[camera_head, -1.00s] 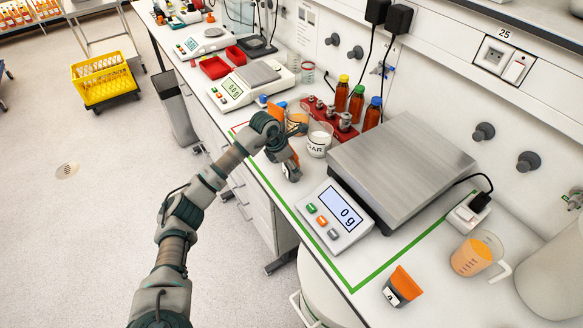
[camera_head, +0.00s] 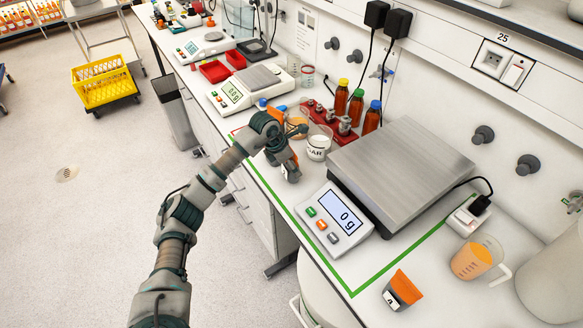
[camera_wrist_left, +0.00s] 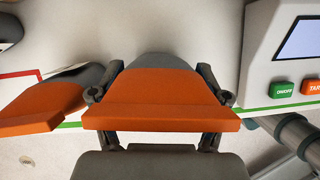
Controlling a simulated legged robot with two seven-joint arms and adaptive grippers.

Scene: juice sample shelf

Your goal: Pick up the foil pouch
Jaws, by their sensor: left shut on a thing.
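The foil pouch (camera_wrist_left: 160,97) has an orange upper part and a grey body. It stands between the fingers of my left gripper (camera_wrist_left: 158,92) in the left wrist view, and the gripper is shut on it. A second orange and grey pouch (camera_wrist_left: 42,106) is just left of it in that view. In the head view my left gripper (camera_head: 290,165) is low over the bench, left of the large scale, and mostly hides the held pouch. Another orange and dark pouch (camera_head: 403,289) stands near the bench's front edge. My right gripper is not in view.
The large scale (camera_head: 402,165) with its display (camera_head: 336,217) is right of my gripper. An orange-filled jug (camera_head: 473,262) is at the right.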

